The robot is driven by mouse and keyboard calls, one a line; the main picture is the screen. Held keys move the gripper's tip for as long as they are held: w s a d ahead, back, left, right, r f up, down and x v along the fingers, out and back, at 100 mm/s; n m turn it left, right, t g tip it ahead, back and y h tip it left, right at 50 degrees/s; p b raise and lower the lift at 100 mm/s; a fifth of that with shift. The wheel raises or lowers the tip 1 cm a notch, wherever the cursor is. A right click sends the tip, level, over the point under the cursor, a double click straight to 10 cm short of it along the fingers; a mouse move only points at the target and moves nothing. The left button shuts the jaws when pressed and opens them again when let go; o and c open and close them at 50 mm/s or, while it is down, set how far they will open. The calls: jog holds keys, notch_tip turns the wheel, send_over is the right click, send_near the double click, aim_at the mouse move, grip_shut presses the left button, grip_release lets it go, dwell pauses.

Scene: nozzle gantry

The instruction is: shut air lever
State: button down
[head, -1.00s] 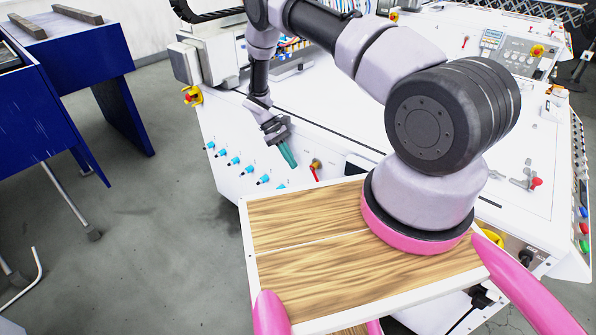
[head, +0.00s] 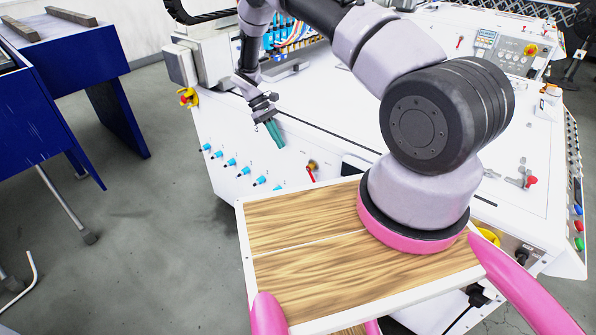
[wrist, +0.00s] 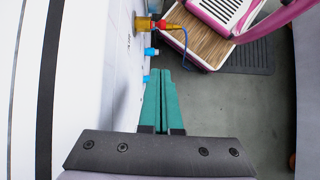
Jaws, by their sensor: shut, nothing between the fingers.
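The air lever (head: 311,175) is a small red handle on a brass valve (head: 312,164) on the white front panel of the machine. In the head view the handle slants downward from the valve. My gripper (head: 280,144) has teal fingers, shut and empty. It is above and left of the lever in the head view, apart from it. In the wrist view the closed fingertips (wrist: 164,71) lie below the valve, close beside the panel.
A row of blue fittings (head: 230,162) runs along the panel left of the lever. My wooden-topped base stands in front of the machine. A blue bench (head: 80,60) is at the left, with open grey floor between.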

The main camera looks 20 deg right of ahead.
jog(key=d, duration=0.2)
jog(key=s+t, duration=0.1)
jog(key=shift+s+d+f, duration=0.1)
jog(key=shift+d+f, duration=0.15)
jog(key=shift+d, duration=0.15)
jog(key=shift+s+d+n+t+y, duration=0.15)
jog(key=shift+s+t+y, duration=0.65)
jog(key=shift+s, duration=0.3)
jog(key=shift+s+d+n+t+y, duration=0.15)
jog(key=shift+s+t+y, duration=0.45)
jog(key=shift+s+t, duration=0.4)
jog(key=shift+s+f, duration=0.1)
jog(key=s+d+f, duration=0.3)
jog(key=s+f, duration=0.1)
jog(key=f, duration=0.6)
jog(key=shift+s+d, duration=0.15)
jog(key=shift+s, duration=0.1)
